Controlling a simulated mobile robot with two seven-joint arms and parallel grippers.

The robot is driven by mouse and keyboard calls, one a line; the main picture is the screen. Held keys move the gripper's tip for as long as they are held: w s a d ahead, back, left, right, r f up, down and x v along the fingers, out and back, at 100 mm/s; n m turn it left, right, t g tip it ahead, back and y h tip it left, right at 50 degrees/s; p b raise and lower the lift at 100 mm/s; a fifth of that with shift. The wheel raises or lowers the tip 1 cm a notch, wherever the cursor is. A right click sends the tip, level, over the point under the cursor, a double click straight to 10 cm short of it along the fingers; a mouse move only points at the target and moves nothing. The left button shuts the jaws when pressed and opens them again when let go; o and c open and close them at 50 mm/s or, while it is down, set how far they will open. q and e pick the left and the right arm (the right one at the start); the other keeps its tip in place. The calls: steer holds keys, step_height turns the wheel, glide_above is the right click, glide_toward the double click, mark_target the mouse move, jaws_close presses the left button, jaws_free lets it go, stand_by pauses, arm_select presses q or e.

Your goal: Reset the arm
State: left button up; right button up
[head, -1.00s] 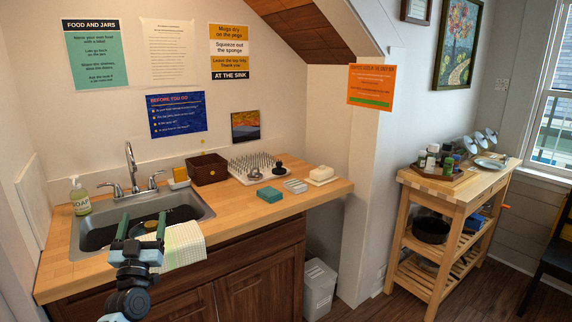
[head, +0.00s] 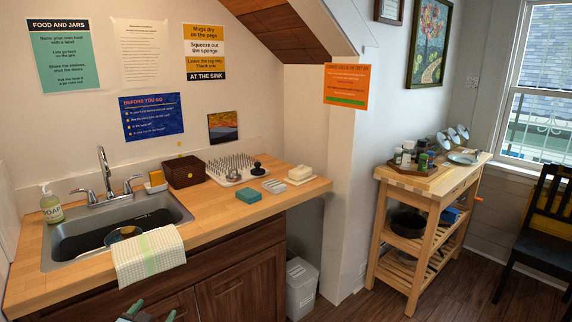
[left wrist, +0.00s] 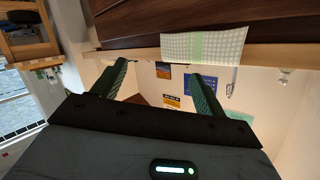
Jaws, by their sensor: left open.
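My left gripper (head: 150,312) shows only at the bottom edge of the head view, in front of the wooden cabinet and below the towel. Its two green fingers are apart, with nothing between them. In the left wrist view, the open gripper (left wrist: 158,72) has its fingers spread and empty; that picture is upside down, with the towel (left wrist: 203,47) and counter edge (left wrist: 265,54) beyond the fingers. Most of my left arm is out of the head view. My right gripper is in neither view.
The sink (head: 62,250) is set in the wooden counter (head: 215,225), with a checked towel (head: 150,256) over its front edge. A grey bin (head: 301,290) stands under the counter. A wooden cart (head: 410,185) and a black chair (head: 540,235) stand right. Floor between is clear.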

arm_select(q)
steer(key=s+d+f+g+h, duration=0.1)
steer(key=s+d+f, duration=0.3)
steer(key=s+f, duration=0.3)
steer(key=s+d+f+g, duration=0.25)
steer(key=s+f, duration=0.25)
steer(key=s, duration=0.4)
steer(key=s+d+f+g, duration=0.1)
steer(key=s+d+f, duration=0.1)
steer(key=s, duration=0.8)
steer(key=s+d+f+n+g+h, duration=0.1)
steer(key=s+d, duration=0.4)
steer(key=s, duration=0.5)
steer(key=shift+s+f, duration=0.4)
steer(key=shift+f, duration=0.05)
